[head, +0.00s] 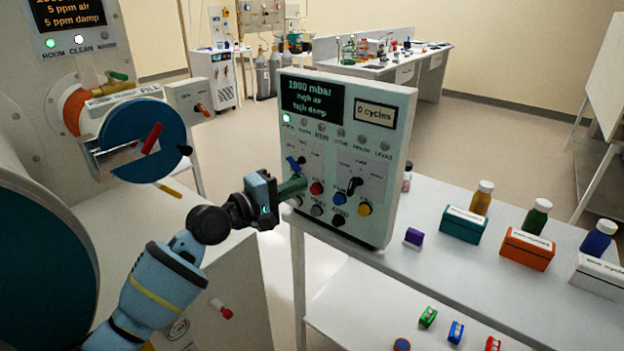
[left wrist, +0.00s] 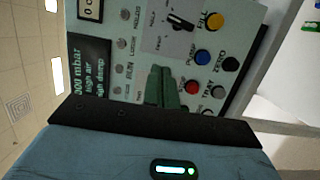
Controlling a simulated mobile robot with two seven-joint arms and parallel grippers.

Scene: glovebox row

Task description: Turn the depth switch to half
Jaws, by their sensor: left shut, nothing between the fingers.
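The control panel (head: 347,102) stands upright at the end of the white bench and has two rotary switches. A blue-handled switch (head: 294,164) is on the left and a black-handled switch (head: 354,184) on the right. The black one also shows in the left wrist view (left wrist: 181,22). Their labels are too small to read, so I cannot tell which is depth. My left gripper (head: 296,186) is shut and empty, its green fingers just below the blue switch, left of the red button. In the left wrist view the fingers (left wrist: 161,88) hide the blue switch. Contact with the panel is unclear.
Red (head: 316,188), blue (head: 340,198) and yellow (head: 364,209) buttons sit close beside my fingertips. Bottles and boxes stand on the white bench (head: 440,275) to the right. A round blue door (head: 143,140) is at the left. Floor behind the panel is open.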

